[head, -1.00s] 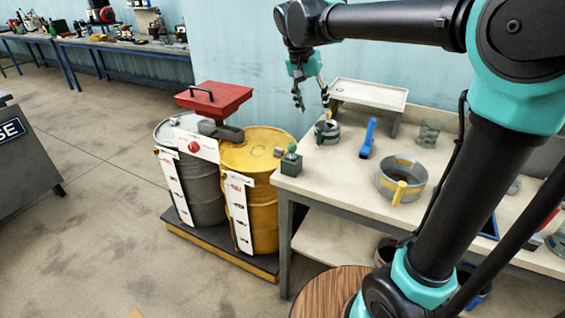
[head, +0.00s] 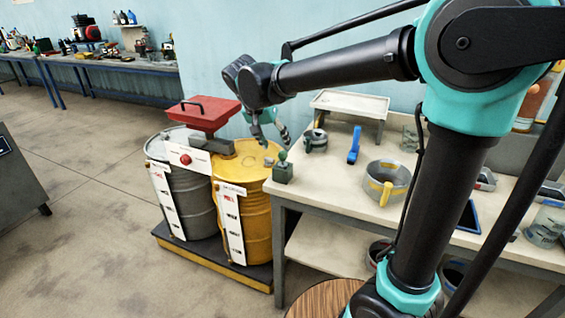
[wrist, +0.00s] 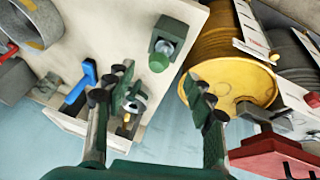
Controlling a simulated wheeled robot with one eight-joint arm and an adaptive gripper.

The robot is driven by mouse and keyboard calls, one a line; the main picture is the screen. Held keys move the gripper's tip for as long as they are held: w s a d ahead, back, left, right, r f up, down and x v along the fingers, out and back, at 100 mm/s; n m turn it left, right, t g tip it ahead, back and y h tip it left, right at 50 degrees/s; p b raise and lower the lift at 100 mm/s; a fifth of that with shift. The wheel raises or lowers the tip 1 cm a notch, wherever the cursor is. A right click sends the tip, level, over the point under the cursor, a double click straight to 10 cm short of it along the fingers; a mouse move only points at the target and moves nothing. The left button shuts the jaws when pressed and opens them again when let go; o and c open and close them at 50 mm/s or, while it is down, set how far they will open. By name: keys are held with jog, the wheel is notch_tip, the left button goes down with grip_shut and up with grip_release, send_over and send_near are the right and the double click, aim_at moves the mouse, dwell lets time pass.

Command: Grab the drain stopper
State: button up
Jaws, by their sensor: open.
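The green-knobbed piece (head: 282,156), which looks like the drain stopper, stands upright in a dark green block (head: 283,174) at the table's near left corner. In the wrist view its green knob (wrist: 158,62) shows beyond and between my fingertips, with the block (wrist: 170,34) behind it. My gripper (head: 272,142) is open and empty, above and a little behind the knob in the head view. In the wrist view my gripper (wrist: 160,74) has its two fingers wide apart, touching nothing that I can see.
A yellow drum (head: 244,212) and a grey drum (head: 190,208) stand left of the table, with a red tray (head: 205,116) above them. On the table (head: 325,190) are a grey pot (head: 315,141), a blue-handled tool (head: 354,146), a grey ring-shaped vessel (head: 388,176) and a raised shelf (head: 350,103).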

aim_at(281, 152)
jog(key=shift+x, duration=3.8)
jog(key=shift+w+d+r, duration=0.1)
jog(key=shift+w, duration=0.05)
jog(key=shift+c, duration=0.6)
grip_shut()
